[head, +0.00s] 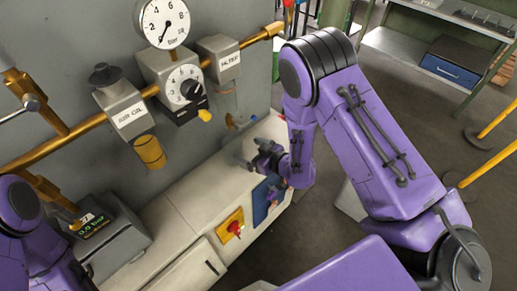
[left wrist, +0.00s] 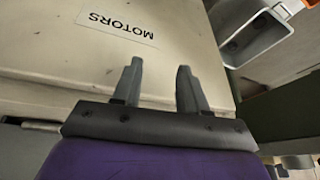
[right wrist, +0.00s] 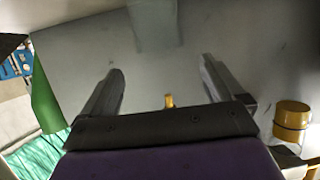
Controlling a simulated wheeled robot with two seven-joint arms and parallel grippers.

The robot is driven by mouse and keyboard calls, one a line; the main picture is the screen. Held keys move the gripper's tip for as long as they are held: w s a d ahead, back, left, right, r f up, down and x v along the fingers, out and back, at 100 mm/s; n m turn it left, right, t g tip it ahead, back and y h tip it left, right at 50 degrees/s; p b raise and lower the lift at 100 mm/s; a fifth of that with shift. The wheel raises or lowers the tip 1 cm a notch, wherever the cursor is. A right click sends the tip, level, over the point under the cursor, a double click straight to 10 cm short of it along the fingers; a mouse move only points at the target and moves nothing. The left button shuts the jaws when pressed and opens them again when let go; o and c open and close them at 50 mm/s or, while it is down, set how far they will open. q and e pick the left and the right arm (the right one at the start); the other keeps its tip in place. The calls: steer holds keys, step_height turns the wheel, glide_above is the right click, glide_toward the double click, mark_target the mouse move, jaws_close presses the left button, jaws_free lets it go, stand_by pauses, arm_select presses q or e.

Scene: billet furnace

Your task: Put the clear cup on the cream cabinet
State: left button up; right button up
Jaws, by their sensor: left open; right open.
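The cream cabinet (head: 180,208) stands below the grey panel in the head view, and its MOTORS-labelled face (left wrist: 70,45) shows in the left wrist view. My right gripper (head: 252,150) is over the cabinet's far end. In the right wrist view it (right wrist: 161,65) is open, with nothing between its fingertips. A pale see-through shape, apparently the clear cup (right wrist: 155,24), is beyond the fingertips at the top; I cannot make it out surely in the head view. My left gripper (left wrist: 155,85) is open and empty in front of the cabinet face; its fingers are not in the head view.
Gauges, grey units and a brass pipe (head: 75,131) line the panel above the cabinet. A grey display box (head: 118,245) is at the near left. A red knob on a yellow plate (head: 230,228) is on the cabinet's front. Yellow posts (head: 490,160) stand at the right.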

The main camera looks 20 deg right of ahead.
arm_select(q)
steer(key=shift+r, duration=0.55)
arm_select(e)
steer(key=s+d+f+m+g+h, duration=0.3)
steer(key=s+f+m, duration=0.1)
steer(key=s, duration=0.6)
steer(key=s+d+f+m+g+h, duration=0.3)
steer(key=s+d+f, duration=0.1)
steer(key=s, duration=0.6)
steer(key=s+d+f+m+g+h, duration=0.3)
steer(key=s+f+m, duration=0.1)
steer(key=s, duration=0.6)
steer(key=shift+d+f+m, duration=0.3)
steer(key=shift+d+f, duration=0.05)
steer(key=shift+f, duration=0.05)
steer(key=shift+s, duration=0.15)
